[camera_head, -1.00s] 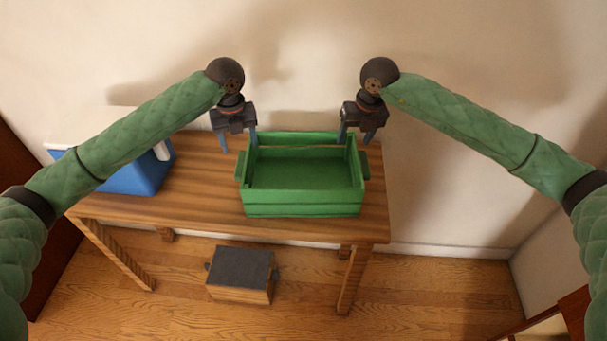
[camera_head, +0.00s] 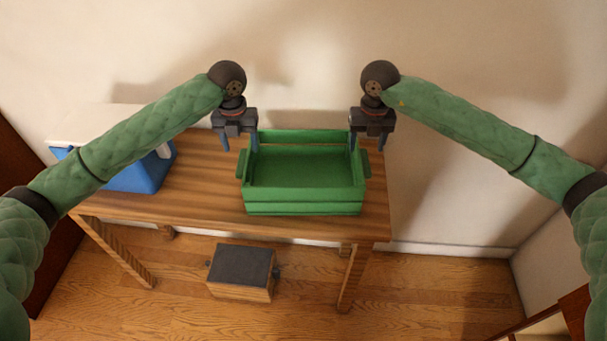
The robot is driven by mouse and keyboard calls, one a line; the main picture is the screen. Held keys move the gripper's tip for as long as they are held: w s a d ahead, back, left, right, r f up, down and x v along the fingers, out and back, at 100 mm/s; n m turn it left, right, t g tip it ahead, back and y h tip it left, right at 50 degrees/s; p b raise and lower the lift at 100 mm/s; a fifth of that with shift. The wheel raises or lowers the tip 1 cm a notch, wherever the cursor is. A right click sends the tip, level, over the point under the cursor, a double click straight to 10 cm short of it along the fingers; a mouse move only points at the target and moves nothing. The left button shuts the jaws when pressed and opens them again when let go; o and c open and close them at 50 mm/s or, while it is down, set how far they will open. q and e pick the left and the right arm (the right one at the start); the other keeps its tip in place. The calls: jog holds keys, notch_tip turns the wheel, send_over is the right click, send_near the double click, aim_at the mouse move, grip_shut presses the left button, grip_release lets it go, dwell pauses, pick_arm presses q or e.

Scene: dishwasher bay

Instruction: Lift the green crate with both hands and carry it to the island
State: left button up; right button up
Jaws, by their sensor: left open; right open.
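The green crate (camera_head: 303,200) sits upright and empty on the wooden table, with a handle on its left side and one on its right side. My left gripper (camera_head: 240,146) is open and empty at the crate's back left corner, with one finger close to the left wall. My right gripper (camera_head: 367,144) is open and empty at the back right corner, with one finger close to the right wall. I cannot tell whether the fingers touch the crate. The island is not in view.
The wooden table (camera_head: 205,190) stands against the wall. A blue cooler with a white lid (camera_head: 145,176) is on its left end, partly behind my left arm. A wooden box with a dark top (camera_head: 241,266) is on the floor below. Floor in front shows free room.

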aim_at(244, 161)
pick_arm(q)
notch_tip(244, 161, down, 7)
jog(key=shift+r, duration=0.2)
pick_arm(e)
notch_tip(244, 161, down, 7)
jog(key=shift+r, duration=0.2)
pick_arm(q)
jog(key=shift+c, duration=0.2)
pick_arm(e)
jog(key=shift+c, duration=0.2)
pick_arm(q)
jog(key=c, duration=1.2)
pick_arm(e)
jog(key=c, duration=1.2)
pick_arm(q)
jog(key=shift+o, duration=0.2)
pick_arm(e)
jog(key=shift+o, duration=0.2)
